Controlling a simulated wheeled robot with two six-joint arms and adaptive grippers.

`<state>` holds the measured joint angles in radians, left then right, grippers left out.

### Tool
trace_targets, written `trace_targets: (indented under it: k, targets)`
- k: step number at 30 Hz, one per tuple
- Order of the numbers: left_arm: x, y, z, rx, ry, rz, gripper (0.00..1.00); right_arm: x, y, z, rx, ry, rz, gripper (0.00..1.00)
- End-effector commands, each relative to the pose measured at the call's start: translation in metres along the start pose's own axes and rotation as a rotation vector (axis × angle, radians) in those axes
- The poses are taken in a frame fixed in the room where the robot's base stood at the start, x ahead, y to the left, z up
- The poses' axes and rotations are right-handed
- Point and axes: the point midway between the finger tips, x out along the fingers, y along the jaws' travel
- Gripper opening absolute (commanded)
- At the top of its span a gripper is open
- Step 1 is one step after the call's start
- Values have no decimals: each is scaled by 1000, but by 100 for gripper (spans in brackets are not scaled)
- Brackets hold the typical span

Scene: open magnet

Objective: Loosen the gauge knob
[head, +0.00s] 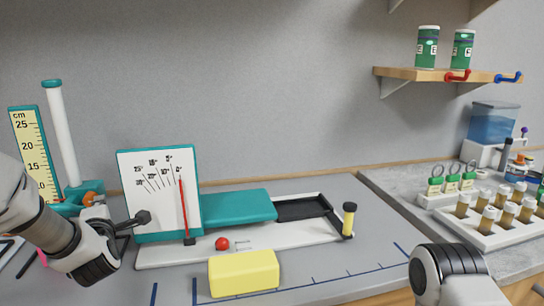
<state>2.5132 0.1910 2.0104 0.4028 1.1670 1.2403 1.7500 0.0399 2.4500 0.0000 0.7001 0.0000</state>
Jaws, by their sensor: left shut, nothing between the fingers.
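The height gauge stands at the far left, with a cream centimetre scale (34,150) and a white upright post (62,135) with a teal cap. A small orange knob (92,198) sits near its teal base, close behind my left arm. My left gripper (144,217) is shut and empty, its dark tips pointing right. In the picture it is right of and a little below the orange knob, in front of the angle board. I cannot tell its distance from the board. My right arm shows at the lower right, but its fingers are not in view.
The white angle board (158,175) has a red needle (184,210). Beside it are a teal block (236,207), a red ball (222,243), a yellow block (243,273) and a black-capped yellow vial (348,220). A rack (490,238) of vials stands right.

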Motion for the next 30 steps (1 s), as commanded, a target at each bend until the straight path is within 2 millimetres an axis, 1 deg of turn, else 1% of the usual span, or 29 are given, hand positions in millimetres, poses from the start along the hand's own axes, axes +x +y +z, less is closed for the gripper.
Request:
trace_targets:
  k: [13, 25, 30]
  targets:
    - [1, 12, -2, -1, 1, 2, 0, 9, 0, 0, 0, 0, 0, 40]
    - [1, 13, -2, -1, 1, 1, 0, 10, 0, 0, 0, 0, 0, 40]
    - [-1, 15, 3, 0, 1, 2, 0, 12, 0, 0, 0, 0, 0, 40]
